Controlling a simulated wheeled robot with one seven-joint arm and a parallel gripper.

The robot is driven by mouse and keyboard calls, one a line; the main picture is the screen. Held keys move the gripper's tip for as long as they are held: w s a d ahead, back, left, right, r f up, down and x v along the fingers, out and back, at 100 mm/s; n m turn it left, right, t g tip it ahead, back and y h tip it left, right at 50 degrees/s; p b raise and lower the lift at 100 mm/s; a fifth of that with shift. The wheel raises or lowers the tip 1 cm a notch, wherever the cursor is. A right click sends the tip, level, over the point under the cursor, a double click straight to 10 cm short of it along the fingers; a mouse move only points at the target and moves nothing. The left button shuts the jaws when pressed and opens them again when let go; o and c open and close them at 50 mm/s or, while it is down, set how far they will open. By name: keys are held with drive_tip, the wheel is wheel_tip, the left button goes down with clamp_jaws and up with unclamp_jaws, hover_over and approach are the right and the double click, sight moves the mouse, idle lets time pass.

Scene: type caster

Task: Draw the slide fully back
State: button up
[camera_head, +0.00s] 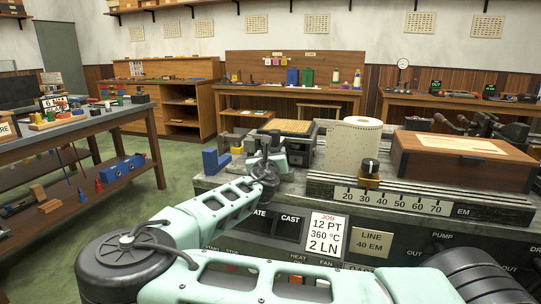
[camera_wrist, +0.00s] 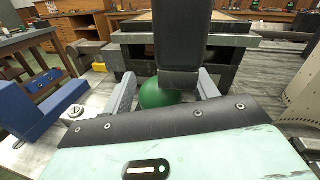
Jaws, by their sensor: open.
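A round green knob (camera_wrist: 160,93) sits between the two fingers of my gripper (camera_wrist: 167,82) in the wrist view. The fingers are spread, with a visible gap on the left side of the knob. A dark upright block (camera_wrist: 184,45) hides the knob's upper right and whatever it is fixed to. I cannot tell from these frames which part is the slide. In the head view my gripper (camera_head: 267,168) is low at the left end of the caster bench (camera_head: 300,222), and the knob is hidden there.
A blue block (camera_wrist: 40,105) stands left of my gripper. A white paper roll (camera_head: 352,148), a scale bar (camera_head: 425,198) with a brass-and-black pointer (camera_head: 369,175) and a wooden case (camera_head: 460,165) occupy the bench to the right.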

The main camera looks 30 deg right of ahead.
clamp_jaws()
drive_tip(key=w+a, duration=0.4)
drive_tip(key=w, duration=0.1)
drive_tip(key=w+a, duration=0.2)
drive_tip(key=w, duration=0.1)
drive_tip(key=shift+a, duration=0.15)
drive_tip(key=shift+w+a, duration=0.15)
drive_tip(key=shift+a, duration=0.05)
unclamp_jaws()
drive_tip(key=v, duration=1.7)
drive_tip(key=shift+b, duration=0.3)
